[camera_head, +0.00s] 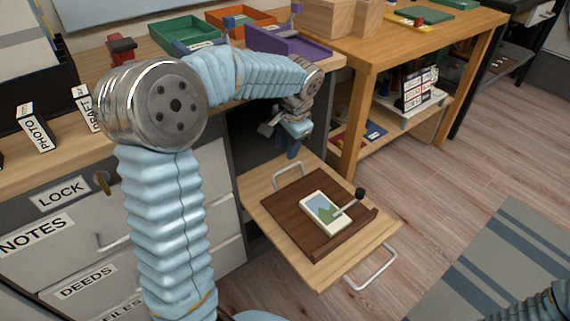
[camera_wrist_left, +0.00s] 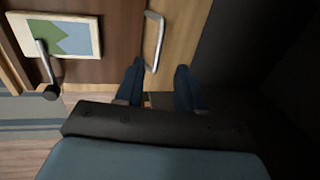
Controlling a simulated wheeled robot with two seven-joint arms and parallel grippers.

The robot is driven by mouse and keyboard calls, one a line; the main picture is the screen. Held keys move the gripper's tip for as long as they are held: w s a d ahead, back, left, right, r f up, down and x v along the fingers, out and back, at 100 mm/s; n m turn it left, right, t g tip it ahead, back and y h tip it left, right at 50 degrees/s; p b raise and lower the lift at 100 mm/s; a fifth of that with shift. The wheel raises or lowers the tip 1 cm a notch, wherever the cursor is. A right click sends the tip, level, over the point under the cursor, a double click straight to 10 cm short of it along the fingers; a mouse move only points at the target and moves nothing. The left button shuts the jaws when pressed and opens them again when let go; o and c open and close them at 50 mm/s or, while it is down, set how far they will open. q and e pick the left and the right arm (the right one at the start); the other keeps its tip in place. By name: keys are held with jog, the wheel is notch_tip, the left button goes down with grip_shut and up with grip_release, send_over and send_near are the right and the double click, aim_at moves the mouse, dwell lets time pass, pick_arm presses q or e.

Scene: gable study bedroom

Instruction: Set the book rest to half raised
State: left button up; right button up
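The book rest (camera_head: 290,225) is a dark brown board with a raised lip, lying about flat on a light wooden pull-out board (camera_head: 263,201). A picture card (camera_head: 318,205) and a lever with a black knob (camera_head: 360,194) are on it. The knob (camera_wrist_left: 51,92) also shows in the left wrist view, at left. My left gripper (camera_head: 293,148) is above the pull-out board's inner end, near its inner metal handle (camera_head: 288,172). Its two blue fingers (camera_wrist_left: 158,85) are apart with nothing held, the handle (camera_wrist_left: 154,42) just beyond them. My right gripper is out of view.
An outer metal handle (camera_head: 371,271) sticks out at the pull-out board's front. Drawers (camera_head: 50,240) stand at left. The wooden floor (camera_head: 430,190) at right is clear beside a striped rug (camera_head: 500,265).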

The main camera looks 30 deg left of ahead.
aim_at(282, 170)
pick_arm(q)
jog(key=b+x, duration=0.1)
jog(key=x, duration=0.8)
jog(key=shift+f, duration=0.15)
jog(key=shift+s, duration=0.1)
grip_shut()
